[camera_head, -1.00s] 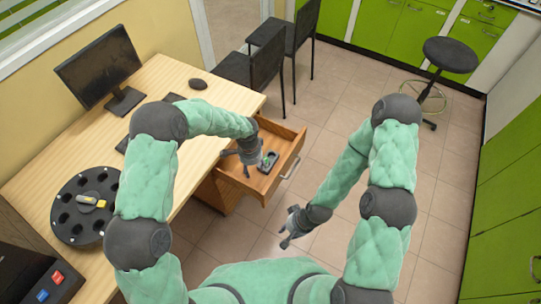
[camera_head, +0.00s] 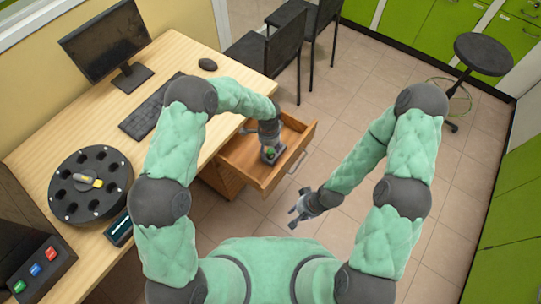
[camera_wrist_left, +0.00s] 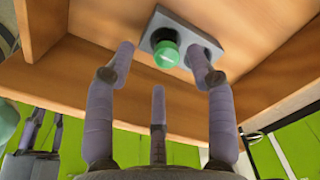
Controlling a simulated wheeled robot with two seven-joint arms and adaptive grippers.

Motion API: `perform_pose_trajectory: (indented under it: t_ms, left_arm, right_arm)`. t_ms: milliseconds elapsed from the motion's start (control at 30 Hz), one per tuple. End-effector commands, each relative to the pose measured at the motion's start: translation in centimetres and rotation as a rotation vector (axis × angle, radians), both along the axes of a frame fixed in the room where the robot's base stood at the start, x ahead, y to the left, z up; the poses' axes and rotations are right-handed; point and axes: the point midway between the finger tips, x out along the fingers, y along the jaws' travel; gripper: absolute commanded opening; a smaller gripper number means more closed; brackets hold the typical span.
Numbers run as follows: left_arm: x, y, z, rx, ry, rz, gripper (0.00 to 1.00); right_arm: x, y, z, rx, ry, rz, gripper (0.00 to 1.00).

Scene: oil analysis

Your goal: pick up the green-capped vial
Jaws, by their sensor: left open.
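The green-capped vial (camera_head: 269,153) stands in a small grey holder inside the open wooden drawer. In the left wrist view its green cap (camera_wrist_left: 166,55) shows from above, in one hole of the grey holder (camera_wrist_left: 180,24); the vial's body is hidden. My left gripper (camera_head: 268,147) is over the holder in the drawer. In the left wrist view its fingers (camera_wrist_left: 161,60) are spread open, with the cap between the tips and no clear grip on it. My right gripper (camera_head: 298,209) hangs empty over the floor in front of the drawer, its fingers apart.
The drawer (camera_head: 297,150) has raised walls around the holder. The desk (camera_head: 170,55) beside it bears a monitor, keyboard, mouse and a black round carousel (camera_head: 90,205). Chairs (camera_head: 284,48) stand behind the drawer.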

Motion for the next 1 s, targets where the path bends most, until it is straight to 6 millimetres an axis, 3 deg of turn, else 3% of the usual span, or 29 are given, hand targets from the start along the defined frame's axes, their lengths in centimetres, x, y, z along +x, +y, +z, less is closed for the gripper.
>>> perform_pose_trajectory:
  t_ms: [400,633,667,833,867,1000]
  left_arm:
    - [0.6,-0.5,-4.9,0.000,0.002,0.001,0.55]
    - [0.7,-0.5,-4.9,0.000,0.000,0.000,0.55]
    - [0.7,-0.5,-4.9,0.000,0.000,0.001,0.52]
    - [0.6,-0.5,-4.9,0.000,0.000,0.000,0.04]
    - [0.6,-0.5,-4.9,0.000,0.000,0.000,0.00]
    - [0.6,-0.5,-4.9,0.000,0.000,0.000,0.00]
  right_arm:
    - [0.0,0.0,-2.3,0.000,0.000,0.000,0.28]
    - [0.0,0.0,-2.2,0.000,0.000,0.000,0.28]
    - [0.0,0.0,-2.1,0.000,0.000,0.000,0.28]
    - [0.0,0.0,-2.1,0.000,0.000,0.000,0.28]
    - [0.0,0.0,-2.2,0.000,0.000,0.000,0.28]
    - [0.0,0.0,-2.2,0.000,0.000,0.000,0.28]
